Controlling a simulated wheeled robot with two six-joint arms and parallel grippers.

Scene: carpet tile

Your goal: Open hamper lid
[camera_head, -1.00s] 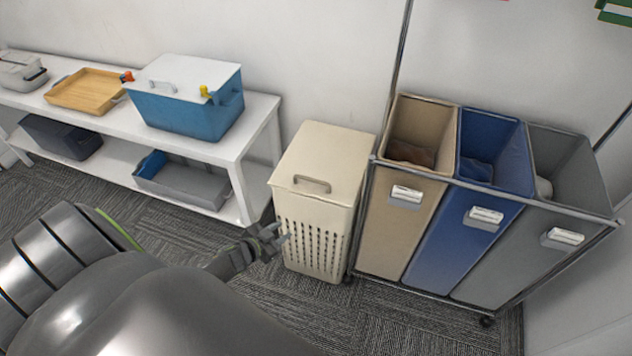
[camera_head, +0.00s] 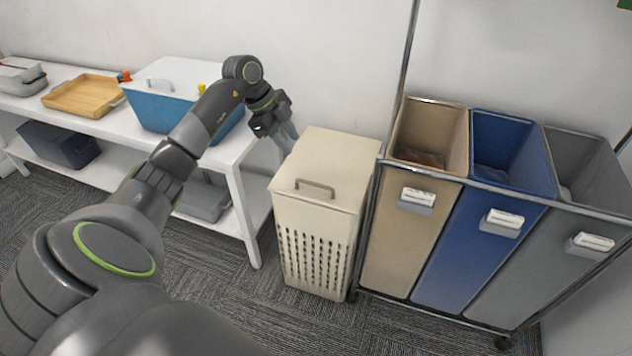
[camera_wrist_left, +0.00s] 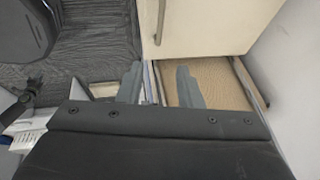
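The cream hamper (camera_head: 318,235) stands upright on the carpet, with slotted sides. Its flat lid (camera_head: 335,160) is down, with a grey bar handle (camera_head: 314,188) near the front edge. My left gripper (camera_head: 290,142) appears by the lid's back left corner in the head view, fingers pointing down and right, away from the handle. In the left wrist view its two fingers (camera_wrist_left: 160,86) are apart with nothing between them. There the lid (camera_wrist_left: 215,22) and its handle (camera_wrist_left: 161,20) show beyond the fingertips. I cannot tell any contact with the lid. My right gripper is not in view.
A metal-framed cart with tan (camera_head: 405,240), blue (camera_head: 470,250) and grey (camera_head: 540,270) bins stands close to the hamper's right. A white shelf (camera_head: 245,215) stands left, with a blue box (camera_head: 160,110) and wooden tray (camera_head: 82,97). Carpet in front is open.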

